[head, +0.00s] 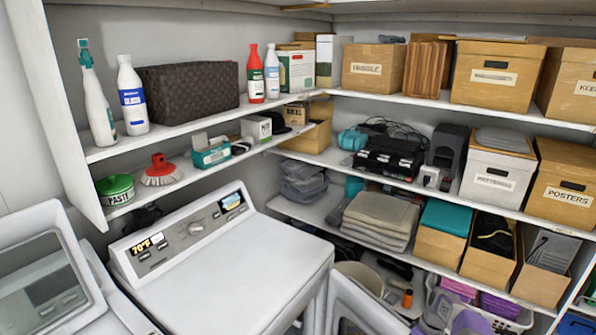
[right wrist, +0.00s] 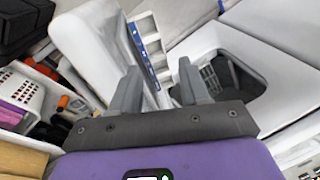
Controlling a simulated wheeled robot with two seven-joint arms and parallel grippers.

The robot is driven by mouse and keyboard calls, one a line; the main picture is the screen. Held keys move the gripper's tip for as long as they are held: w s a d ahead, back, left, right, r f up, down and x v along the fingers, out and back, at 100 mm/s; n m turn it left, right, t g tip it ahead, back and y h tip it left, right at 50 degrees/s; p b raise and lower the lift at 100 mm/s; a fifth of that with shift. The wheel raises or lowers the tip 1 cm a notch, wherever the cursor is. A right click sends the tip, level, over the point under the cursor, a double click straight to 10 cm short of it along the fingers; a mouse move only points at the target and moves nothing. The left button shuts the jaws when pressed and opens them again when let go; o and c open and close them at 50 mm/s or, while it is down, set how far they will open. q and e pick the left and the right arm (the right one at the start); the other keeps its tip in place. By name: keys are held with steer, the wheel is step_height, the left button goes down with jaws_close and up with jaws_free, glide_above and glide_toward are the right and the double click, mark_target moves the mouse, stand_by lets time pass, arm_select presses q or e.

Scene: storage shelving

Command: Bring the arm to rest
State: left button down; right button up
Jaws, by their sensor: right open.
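My right gripper (right wrist: 157,78) shows in the right wrist view. Its two grey fingers stand wide apart with nothing between them. Beyond the fingers are a white open machine door (right wrist: 97,50) and a white machine with a dark round opening (right wrist: 235,78). I cannot tell how far the fingers are from these. Neither gripper shows in the head view, and my left arm is not in view.
A white washer (head: 225,285) and an open door (head: 360,312) fill the low front in the head view. Shelves behind hold bottles, a brown bag (head: 190,92), boxes and folded towels (head: 380,215). A white basket (right wrist: 22,95) lies left in the wrist view.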

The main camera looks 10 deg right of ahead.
steer(key=s+a+f+m, duration=0.1)
steer(key=s+a+f, duration=0.15)
steer(key=a, duration=0.55)
steer(key=s+a+f+m+y, duration=0.1)
steer(key=a+f, duration=0.3)
steer(key=a, duration=0.3)
steer(key=s+a+f+m, duration=0.1)
steer(key=a+f, duration=0.2)
steer(key=a, duration=0.5)
steer(key=s+a+r+m, duration=0.1)
steer(key=s+a+m, duration=0.2)
steer(key=s+a, duration=1.25)
arm_select(q)
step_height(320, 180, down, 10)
steer(key=b, duration=1)
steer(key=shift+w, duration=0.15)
arm_select(e)
step_height(320, 180, down, 10)
steer(key=s+d, duration=0.1)
steer(key=s, duration=0.1)
steer(key=shift+d+m+t+y, duration=0.3)
steer(key=shift+t, duration=0.1)
steer(key=shift+s+r, duration=0.15)
